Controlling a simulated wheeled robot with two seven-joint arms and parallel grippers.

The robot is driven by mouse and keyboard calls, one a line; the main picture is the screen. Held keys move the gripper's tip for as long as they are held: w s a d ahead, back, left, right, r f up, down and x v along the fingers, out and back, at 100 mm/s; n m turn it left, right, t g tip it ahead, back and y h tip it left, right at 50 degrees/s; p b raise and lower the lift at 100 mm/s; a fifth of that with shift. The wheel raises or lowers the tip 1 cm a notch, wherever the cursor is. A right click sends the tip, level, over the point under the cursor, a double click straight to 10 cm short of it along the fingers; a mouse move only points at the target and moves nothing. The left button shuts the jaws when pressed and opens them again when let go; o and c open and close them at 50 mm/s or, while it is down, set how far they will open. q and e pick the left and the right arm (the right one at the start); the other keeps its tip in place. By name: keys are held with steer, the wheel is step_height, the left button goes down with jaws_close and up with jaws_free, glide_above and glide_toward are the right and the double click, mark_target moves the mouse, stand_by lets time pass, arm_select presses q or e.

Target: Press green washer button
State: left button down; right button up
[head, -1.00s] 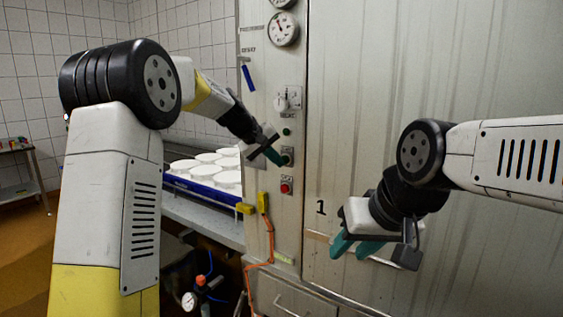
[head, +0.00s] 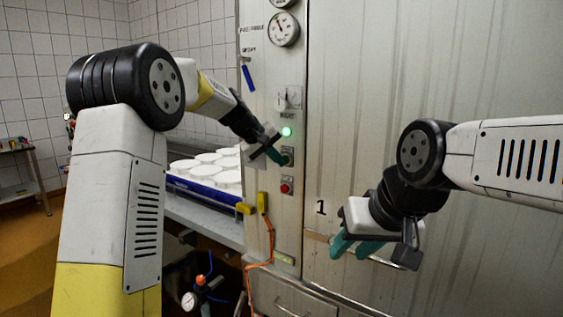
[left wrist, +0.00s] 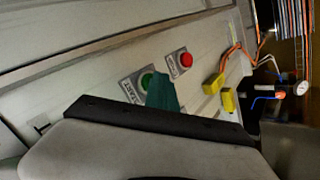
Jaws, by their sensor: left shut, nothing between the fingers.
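The green button (left wrist: 147,82) sits on a grey plate marked START in the left wrist view, partly hidden by my left fingers. My left gripper (head: 276,153) is shut and empty, its teal fingertips at the green button on the machine's narrow control panel. The fingers also show in the left wrist view (left wrist: 163,92), overlapping the button's edge. I cannot tell for certain whether they touch it. A green lamp (head: 287,131) above the button is lit.
A red button (head: 285,188) is just below the green one. Yellow connectors (head: 263,202) with an orange cable are lower on the panel. A blue-edged tray (head: 205,192) of white moulds stands left of it. A knob (head: 281,103) and gauge (head: 283,30) are above.

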arm_select(q)
steer(key=shift+s, duration=0.1)
steer(key=shift+s+a, duration=0.5)
steer(key=shift+s, duration=0.1)
steer(key=shift+s+a, duration=0.1)
steer(key=shift+s+a, duration=0.7)
steer(key=shift+s, duration=0.3)
steer(key=shift+s+a, duration=0.65)
steer(key=shift+s, duration=0.3)
